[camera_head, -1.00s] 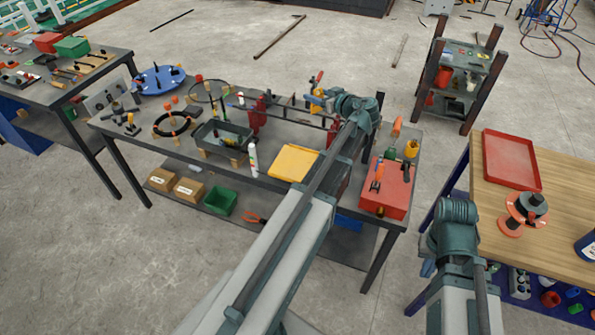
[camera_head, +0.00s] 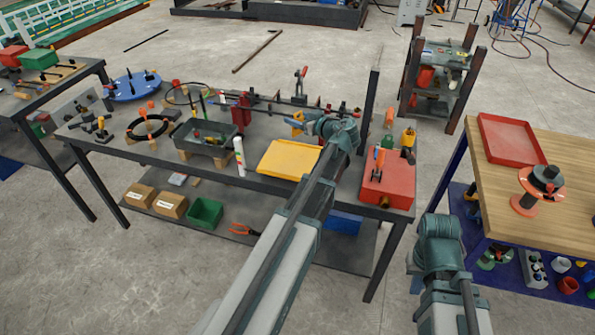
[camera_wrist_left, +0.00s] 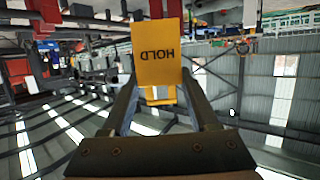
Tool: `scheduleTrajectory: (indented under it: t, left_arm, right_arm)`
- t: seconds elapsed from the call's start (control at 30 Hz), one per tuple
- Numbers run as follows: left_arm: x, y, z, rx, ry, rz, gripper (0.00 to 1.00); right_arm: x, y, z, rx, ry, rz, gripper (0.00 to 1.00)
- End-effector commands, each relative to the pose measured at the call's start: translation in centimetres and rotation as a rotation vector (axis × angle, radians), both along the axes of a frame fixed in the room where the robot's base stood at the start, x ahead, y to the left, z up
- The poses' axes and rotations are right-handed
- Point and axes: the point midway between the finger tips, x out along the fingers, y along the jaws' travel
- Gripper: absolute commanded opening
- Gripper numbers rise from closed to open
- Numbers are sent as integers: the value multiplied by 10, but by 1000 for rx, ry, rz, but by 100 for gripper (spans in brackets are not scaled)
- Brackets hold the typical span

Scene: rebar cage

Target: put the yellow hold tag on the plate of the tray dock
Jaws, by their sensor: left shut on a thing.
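The yellow tag (camera_wrist_left: 157,38) is in my left gripper (camera_wrist_left: 157,98), its word HOLD upside down in the left wrist view. The fingers are shut on the tag's lower end. In the head view the tag (camera_head: 294,120) is a small yellow patch beside my left gripper (camera_head: 307,125), above the grey workbench. I cannot tell which thing is the tray dock; a flat yellow tray (camera_head: 287,159) lies on the bench, in front of and below the gripper. My right wrist shows at the lower right, but its fingers are hidden.
A grey bin (camera_head: 190,151), a white tube (camera_head: 239,160) and a red box (camera_head: 386,190) stand on the bench. Red clamps (camera_head: 243,113) and bars line its back. The wooden table (camera_head: 566,165) at right holds a red tray (camera_head: 511,137) and a spool (camera_head: 541,184).

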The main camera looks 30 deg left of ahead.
Motion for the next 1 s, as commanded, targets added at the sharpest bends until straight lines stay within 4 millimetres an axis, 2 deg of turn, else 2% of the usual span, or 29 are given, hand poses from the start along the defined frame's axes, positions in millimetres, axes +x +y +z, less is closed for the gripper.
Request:
scheduleTrajectory:
  t: [0.13,0.3,0.57,0.9,1.0]
  left_arm:
    - [-2,1,-12,-2,1,-53,10]
    - [1,-1,-15,0,-1,-144,10]
    - [4,-1,-21,0,0,-158,10]
    - [4,-1,-70,0,-1,-158,10]
    - [4,-1,-79,0,-1,-158,10]
  right_arm:
    - [0,0,-12,0,0,0,0]
    - [0,0,-15,0,0,0,0]
    - [0,0,-21,0,0,0,0]
    - [0,0,-70,0,0,0,0]
    - [0,0,-78,0,0,0,0]
